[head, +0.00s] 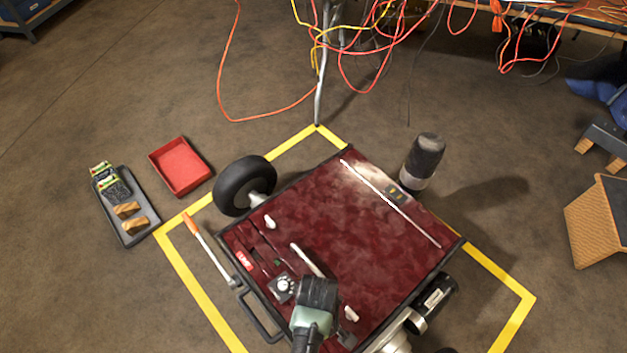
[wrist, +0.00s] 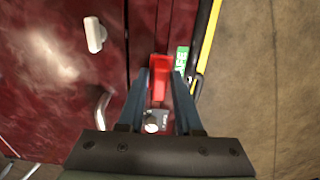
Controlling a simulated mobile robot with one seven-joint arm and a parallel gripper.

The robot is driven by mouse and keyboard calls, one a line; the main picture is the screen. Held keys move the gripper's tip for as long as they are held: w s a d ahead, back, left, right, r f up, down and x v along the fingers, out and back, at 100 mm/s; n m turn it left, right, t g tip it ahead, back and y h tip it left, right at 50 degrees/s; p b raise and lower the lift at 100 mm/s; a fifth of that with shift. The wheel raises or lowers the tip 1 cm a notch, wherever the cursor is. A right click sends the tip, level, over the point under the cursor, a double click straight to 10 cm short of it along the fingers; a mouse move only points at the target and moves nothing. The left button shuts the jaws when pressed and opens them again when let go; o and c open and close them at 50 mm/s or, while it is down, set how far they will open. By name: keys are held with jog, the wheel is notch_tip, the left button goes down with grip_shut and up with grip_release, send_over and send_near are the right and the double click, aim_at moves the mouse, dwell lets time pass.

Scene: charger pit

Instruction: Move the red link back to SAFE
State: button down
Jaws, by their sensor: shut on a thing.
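The red link (wrist: 159,78) is between the two fingers of my gripper (wrist: 158,88) in the wrist view, and the fingers are shut on it. A green label (wrist: 182,58) is just right of the link, near the panel's edge; its lettering is too small to read surely. In the head view my gripper (head: 318,292) is over the front of the dark red panel (head: 370,240) and hides the link. A red LIVE label (head: 244,261) is on the panel's left part. Whether the link is seated or lifted, I cannot tell.
A knob on a dark plate (head: 283,287) is close to my gripper. Pale handles (head: 305,260) stand up from the panel. A wheel (head: 246,186), an orange-handled tool (head: 205,245), an empty red tray (head: 181,166) and a grey tray (head: 136,236) are left. Cables hang at the back.

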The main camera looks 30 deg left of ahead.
jog(key=shift+f+b, duration=0.75)
jog(key=shift+f, duration=0.7)
jog(key=c, duration=0.5)
grip_release()
jog(key=r+p, duration=0.3)
jog(key=r, duration=0.3)
jog(key=r+p, duration=0.3)
jog(key=r, duration=0.4)
jog(key=shift+w+d+p, duration=0.1)
jog(key=shift+w+p, duration=0.1)
jog(key=shift+p, duration=0.1)
